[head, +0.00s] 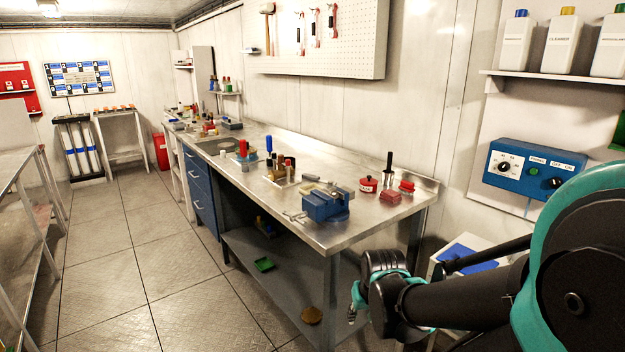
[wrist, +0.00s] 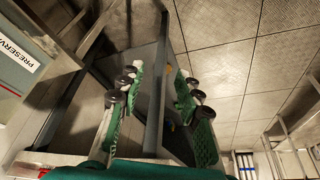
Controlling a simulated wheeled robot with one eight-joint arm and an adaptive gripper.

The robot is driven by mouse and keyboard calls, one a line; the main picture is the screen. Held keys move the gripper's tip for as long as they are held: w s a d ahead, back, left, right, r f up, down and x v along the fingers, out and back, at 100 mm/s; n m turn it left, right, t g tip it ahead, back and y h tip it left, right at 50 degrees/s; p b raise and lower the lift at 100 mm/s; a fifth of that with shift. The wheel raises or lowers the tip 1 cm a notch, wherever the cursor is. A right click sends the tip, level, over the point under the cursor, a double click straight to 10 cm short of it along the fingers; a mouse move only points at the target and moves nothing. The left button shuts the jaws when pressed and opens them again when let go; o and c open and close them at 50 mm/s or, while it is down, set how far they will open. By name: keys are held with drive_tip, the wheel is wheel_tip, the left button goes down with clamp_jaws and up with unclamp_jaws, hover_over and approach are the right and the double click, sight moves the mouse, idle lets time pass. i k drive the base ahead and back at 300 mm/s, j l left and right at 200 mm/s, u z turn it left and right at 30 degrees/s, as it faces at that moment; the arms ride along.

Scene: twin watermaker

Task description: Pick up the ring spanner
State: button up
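I cannot make out a ring spanner for certain in either view. Small tools and parts stand on the steel workbench (head: 345,238) in the head view, too small to tell apart. My gripper (wrist: 158,82) is open in the wrist view, its two green fingers wide apart with nothing held between them. The bench's frame and leg show behind the fingers. In the head view my arm reaches in from the right, and its end is low in front of the bench's near right corner, below the top. The fingers are mostly hidden there.
A blue vice (head: 326,205) sits on the bench's front edge. Red containers (head: 369,184) stand to its right. A blue control box (head: 533,168) is on the right wall. The floor (head: 130,255) left of the bench is clear.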

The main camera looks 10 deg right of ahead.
sight(306, 174)
drive_tip(key=i+j, duration=0.2)
drive_tip(key=j, duration=0.15)
drive_tip(key=i+j, duration=0.2)
drive_tip(key=j, duration=0.2)
drive_tip(key=i+j+z, duration=0.1)
drive_tip(key=j, duration=0.25)
drive_tip(key=i+j, duration=0.5)
drive_tip(key=j, duration=0.25)
drive_tip(key=z, duration=0.05)
